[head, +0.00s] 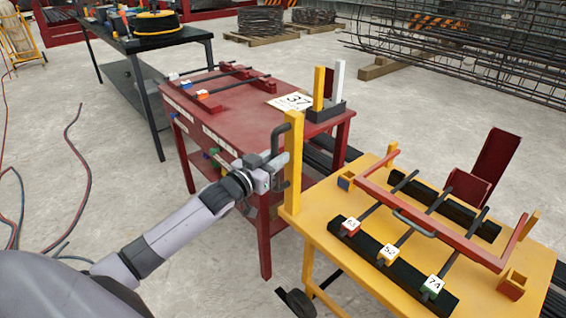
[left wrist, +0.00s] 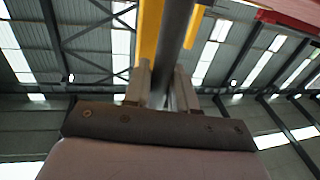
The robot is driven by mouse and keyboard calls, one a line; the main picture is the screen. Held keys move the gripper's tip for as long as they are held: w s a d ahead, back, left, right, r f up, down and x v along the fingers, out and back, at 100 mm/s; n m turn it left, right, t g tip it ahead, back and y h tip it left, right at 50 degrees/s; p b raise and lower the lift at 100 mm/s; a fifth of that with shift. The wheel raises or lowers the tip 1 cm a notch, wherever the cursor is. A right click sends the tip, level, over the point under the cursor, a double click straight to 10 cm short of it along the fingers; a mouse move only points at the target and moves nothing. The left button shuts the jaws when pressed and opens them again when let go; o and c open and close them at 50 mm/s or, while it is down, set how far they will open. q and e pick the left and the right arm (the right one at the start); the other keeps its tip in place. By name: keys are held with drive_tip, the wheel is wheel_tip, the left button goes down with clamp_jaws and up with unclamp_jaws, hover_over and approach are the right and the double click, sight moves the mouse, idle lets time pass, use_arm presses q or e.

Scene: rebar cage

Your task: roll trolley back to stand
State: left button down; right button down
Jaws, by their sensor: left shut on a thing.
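The yellow trolley (head: 322,216) stands at the right in the head view, with a dark wheel (head: 297,303) low at its near left. A yellow post (head: 293,165) rises at its left corner and carries a dark grey handle (head: 281,130). My left gripper (head: 272,178) is shut on this handle. In the left wrist view the handle (left wrist: 176,45) runs up between the two fingers (left wrist: 162,88), with the yellow post behind it. A red stand-like table (head: 245,125) is just behind and left of the trolley. My right gripper is not in view.
Numbered bars (head: 398,243) lie across black blocks on the trolley, under a red frame (head: 430,215). The red table bears rods and a 37 sign (head: 291,101). A dark table (head: 150,45) stands far left. Hoses (head: 80,165) lie on the left floor. Rebar cages (head: 480,60) are behind.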

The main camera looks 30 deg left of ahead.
use_arm(q)
drive_tip(key=shift+a+r, duration=0.1)
drive_tip(key=shift+a, duration=0.2)
drive_tip(key=c, duration=1.3)
unclamp_jaws()
drive_tip(key=shift+w, duration=0.1)
drive_tip(key=shift+c, duration=0.2)
drive_tip(key=shift+o, duration=1.3)
drive_tip(key=shift+s, duration=0.45)
drive_tip(key=s+a, duration=0.1)
drive_tip(key=s, duration=0.5)
drive_tip(key=shift+s, duration=0.1)
